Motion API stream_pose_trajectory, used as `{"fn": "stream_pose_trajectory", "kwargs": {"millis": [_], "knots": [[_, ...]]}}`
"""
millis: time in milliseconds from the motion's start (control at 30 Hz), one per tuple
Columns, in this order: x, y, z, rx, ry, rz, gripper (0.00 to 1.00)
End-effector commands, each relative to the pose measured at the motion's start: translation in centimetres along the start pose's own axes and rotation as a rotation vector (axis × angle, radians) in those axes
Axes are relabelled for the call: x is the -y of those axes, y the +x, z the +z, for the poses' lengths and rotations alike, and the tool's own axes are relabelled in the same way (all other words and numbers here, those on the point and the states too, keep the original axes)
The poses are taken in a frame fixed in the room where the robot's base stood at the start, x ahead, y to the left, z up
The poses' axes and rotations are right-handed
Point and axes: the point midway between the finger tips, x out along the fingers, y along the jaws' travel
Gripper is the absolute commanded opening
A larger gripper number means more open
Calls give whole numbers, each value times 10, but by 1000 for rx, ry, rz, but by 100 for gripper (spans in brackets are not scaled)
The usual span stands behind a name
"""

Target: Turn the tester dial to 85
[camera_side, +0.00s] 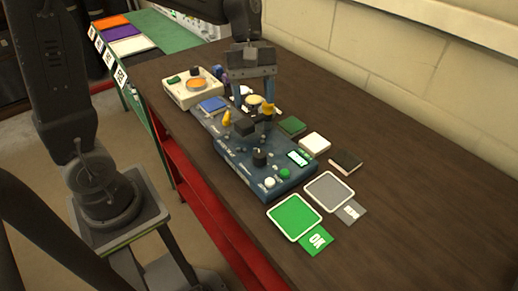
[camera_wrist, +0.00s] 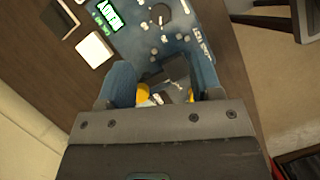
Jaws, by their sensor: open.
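The tester (camera_side: 240,160) is a blue box on the dark bench, with a lit green display (camera_side: 299,158) and white and green buttons. Its black dial (camera_side: 260,155) stands upright on the top face. In the wrist view the tester (camera_wrist: 185,35) is at the top, with the dark dial (camera_wrist: 160,13) near the upper edge and the display (camera_wrist: 108,14) to its left; the reading is not clear. My gripper (camera_side: 254,104) has blue fingers and is open, above the tester's far end, apart from the dial. The fingers (camera_wrist: 160,70) are spread in the wrist view.
A black block (camera_side: 244,127) and yellow pieces (camera_side: 227,118) lie near the fingers. Green (camera_side: 295,217) and grey (camera_side: 329,191) pads lie in front. The right bench is clear.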

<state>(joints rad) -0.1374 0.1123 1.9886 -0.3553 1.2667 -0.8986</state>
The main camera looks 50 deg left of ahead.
Motion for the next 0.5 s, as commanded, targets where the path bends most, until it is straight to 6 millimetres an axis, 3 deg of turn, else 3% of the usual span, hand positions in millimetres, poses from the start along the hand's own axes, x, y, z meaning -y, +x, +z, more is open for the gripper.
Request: {"fn": "stream_pose_trajectory", "kwargs": {"millis": [500], "knots": [[2,100,0,0,3,-5,59]]}}
